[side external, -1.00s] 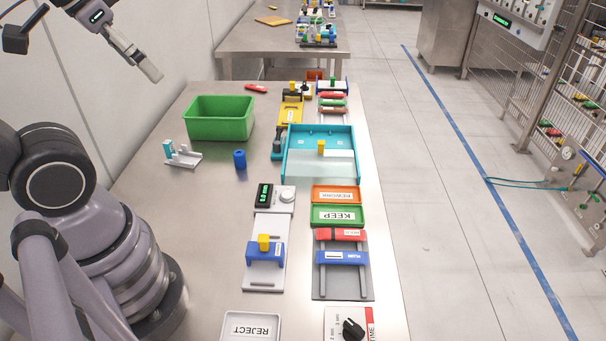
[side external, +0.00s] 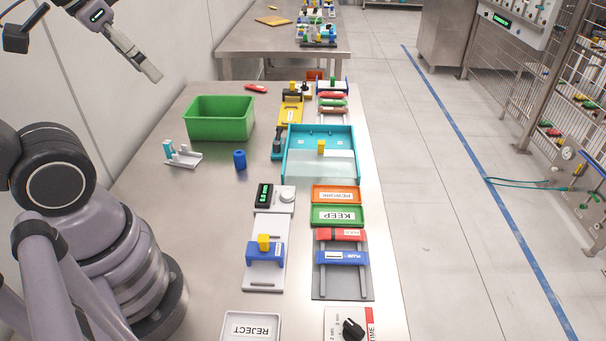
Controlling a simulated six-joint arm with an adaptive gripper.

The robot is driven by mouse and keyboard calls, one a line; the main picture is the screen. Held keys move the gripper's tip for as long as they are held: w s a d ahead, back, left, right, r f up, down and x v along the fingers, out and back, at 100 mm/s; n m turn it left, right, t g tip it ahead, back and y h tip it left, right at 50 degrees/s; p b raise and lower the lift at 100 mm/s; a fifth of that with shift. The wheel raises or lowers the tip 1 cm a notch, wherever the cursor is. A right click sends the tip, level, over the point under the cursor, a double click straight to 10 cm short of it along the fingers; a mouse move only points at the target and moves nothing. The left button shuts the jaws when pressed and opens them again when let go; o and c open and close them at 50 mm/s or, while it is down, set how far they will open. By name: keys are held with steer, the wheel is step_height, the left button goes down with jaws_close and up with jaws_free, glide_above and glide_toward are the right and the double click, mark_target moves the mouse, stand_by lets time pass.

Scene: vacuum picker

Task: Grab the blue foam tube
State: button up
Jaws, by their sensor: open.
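The blue foam tube (side external: 240,160) stands upright on the metal table, with a dark hole in its top. It is in front of the green bin and to the right of a small grey rack. My gripper (side external: 152,74) is at the upper left, raised above the table and well apart from the tube. Its pale fingers point down and to the right. Nothing shows held in it. The gap between the fingers is too small to make out clearly.
A green bin (side external: 220,119) stands behind the tube. The grey rack (side external: 183,155) holds a teal piece. A teal tray (side external: 319,172) stands to the right, and a digital display unit (side external: 273,198) sits nearer. Bare table lies in front of the tube.

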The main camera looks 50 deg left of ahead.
steer(key=shift+c, duration=0.2)
steer(key=w+f+n+g+h, duration=0.5)
steer(key=w+f+n+h, duration=0.1)
steer(key=w+n, duration=0.25)
steer(key=n+t+h, duration=0.2)
steer(key=n+t, duration=1.4)
steer(key=n, duration=0.6)
glide_above(240, 160)
steer(key=a+v, duration=0.1)
steer(key=v, duration=0.4)
step_height(240, 160, down, 24)
steer(key=shift+n+y, duration=0.45)
steer(key=shift+y, duration=0.05)
steer(key=f, duration=0.9)
steer(key=shift+w+a, duration=0.15)
steer(key=shift+w, duration=0.1)
steer(key=shift+x, duration=3.55)
steer(key=shift+r, duration=0.1)
